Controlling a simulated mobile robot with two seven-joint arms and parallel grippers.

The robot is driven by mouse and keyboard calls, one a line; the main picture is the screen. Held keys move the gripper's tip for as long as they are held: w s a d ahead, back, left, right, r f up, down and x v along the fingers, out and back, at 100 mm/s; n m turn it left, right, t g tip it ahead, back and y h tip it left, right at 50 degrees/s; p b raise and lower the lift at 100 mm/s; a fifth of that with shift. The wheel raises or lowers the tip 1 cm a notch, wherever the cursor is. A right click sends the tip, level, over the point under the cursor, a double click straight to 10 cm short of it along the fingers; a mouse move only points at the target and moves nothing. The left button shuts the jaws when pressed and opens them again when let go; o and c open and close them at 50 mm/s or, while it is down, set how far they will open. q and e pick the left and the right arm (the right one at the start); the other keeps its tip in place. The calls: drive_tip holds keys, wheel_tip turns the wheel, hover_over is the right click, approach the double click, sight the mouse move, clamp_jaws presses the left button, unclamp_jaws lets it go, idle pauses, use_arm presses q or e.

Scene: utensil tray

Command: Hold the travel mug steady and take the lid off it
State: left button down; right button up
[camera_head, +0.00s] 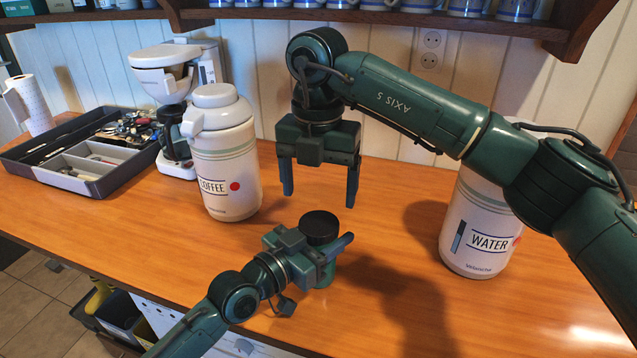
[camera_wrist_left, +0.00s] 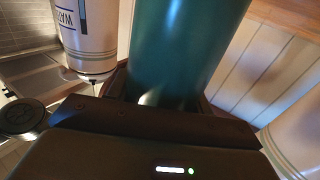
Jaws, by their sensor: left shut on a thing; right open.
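The travel mug (camera_head: 327,272) is dark green and stands upright on the wooden counter. Its black lid (camera_head: 319,226) is on top. My left gripper (camera_head: 335,252) is shut around the mug's body below the lid. In the left wrist view the mug's green side (camera_wrist_left: 175,45) fills the upper middle, and its lid is out of frame. My right gripper (camera_head: 319,190) is open and empty, pointing down, above and behind the mug. Its fingertips are apart from the lid. The mug's left side is hidden by my left gripper.
A white coffee flask (camera_head: 226,165) stands left of the right gripper, and a white water flask (camera_head: 478,225) stands right. A grey utensil tray (camera_head: 100,185), coffee maker (camera_head: 160,82) and paper towel roll (camera_head: 33,102) are far left. A shelf (camera_head: 350,16) hangs above. The counter (camera_head: 400,265) around the mug is clear.

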sight(319, 223)
drive_tip(key=shift+f, duration=3.2)
drive_tip(key=shift+c, duration=0.5)
drive_tip(key=c, duration=0.9)
drive_tip(key=o, duration=1.1)
drive_tip(key=shift+r, duration=2.25)
use_arm(q)
drive_tip(key=c, duration=0.5)
unclamp_jaws()
